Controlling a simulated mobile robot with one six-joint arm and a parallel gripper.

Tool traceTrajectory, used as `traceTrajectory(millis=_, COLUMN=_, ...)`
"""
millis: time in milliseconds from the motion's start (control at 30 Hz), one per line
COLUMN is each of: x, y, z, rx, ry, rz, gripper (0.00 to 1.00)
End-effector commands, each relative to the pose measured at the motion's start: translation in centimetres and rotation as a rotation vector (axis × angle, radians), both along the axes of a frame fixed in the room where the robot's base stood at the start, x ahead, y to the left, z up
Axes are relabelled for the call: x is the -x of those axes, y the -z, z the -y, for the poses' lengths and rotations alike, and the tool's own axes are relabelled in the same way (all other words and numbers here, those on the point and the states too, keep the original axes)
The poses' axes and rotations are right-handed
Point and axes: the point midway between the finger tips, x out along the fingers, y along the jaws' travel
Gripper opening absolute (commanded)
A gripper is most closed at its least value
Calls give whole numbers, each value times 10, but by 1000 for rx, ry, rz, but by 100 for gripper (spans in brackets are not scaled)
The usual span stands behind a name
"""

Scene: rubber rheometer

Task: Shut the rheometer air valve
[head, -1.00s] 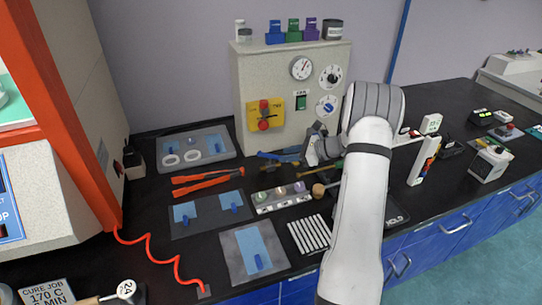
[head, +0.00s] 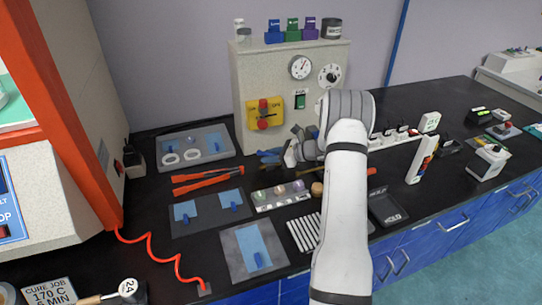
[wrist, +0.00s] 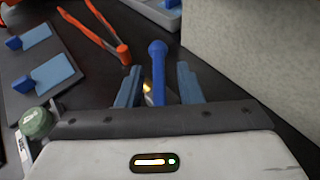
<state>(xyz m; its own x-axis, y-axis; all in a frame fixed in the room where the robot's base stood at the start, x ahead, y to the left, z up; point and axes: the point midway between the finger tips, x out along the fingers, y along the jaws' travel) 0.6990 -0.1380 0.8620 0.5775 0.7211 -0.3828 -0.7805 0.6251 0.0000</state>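The grey rheometer cabinet (head: 285,75) stands at the back of the bench. A yellow plate (head: 252,108) with a red handle (head: 263,115) is on its front at the left; the handle looks upright. I cannot tell for certain whether this is the air valve. My gripper (head: 288,155) is low in front of the cabinet, right of and below the yellow plate, apart from it. In the wrist view my gripper (wrist: 157,85) is open. A blue-ended tool (wrist: 158,62) shows in the gap between its fingers; no grip on it is visible.
A round gauge (head: 300,67), a dial (head: 329,75) and a green switch (head: 300,101) are on the cabinet. Orange tongs (head: 207,181) and a grey tray (head: 195,147) lie to the left. Small bottles stand on the cabinet top. An orange-framed machine (head: 80,110) bounds the left side.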

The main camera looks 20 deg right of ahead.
Motion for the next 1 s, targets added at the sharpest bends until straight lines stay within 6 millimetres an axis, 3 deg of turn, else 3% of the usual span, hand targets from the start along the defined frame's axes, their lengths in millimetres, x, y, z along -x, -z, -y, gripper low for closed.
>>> traceTrajectory(millis=400, x=0, y=0, z=-1, rx=0, ry=-1, rz=0, gripper=1)
traceTrajectory(millis=767, x=1, y=2, z=-2, rx=0, ry=36, rz=0, gripper=0)
traceTrajectory(millis=1000, x=1, y=5, z=-3, rx=0, ry=174, rz=1, gripper=0)
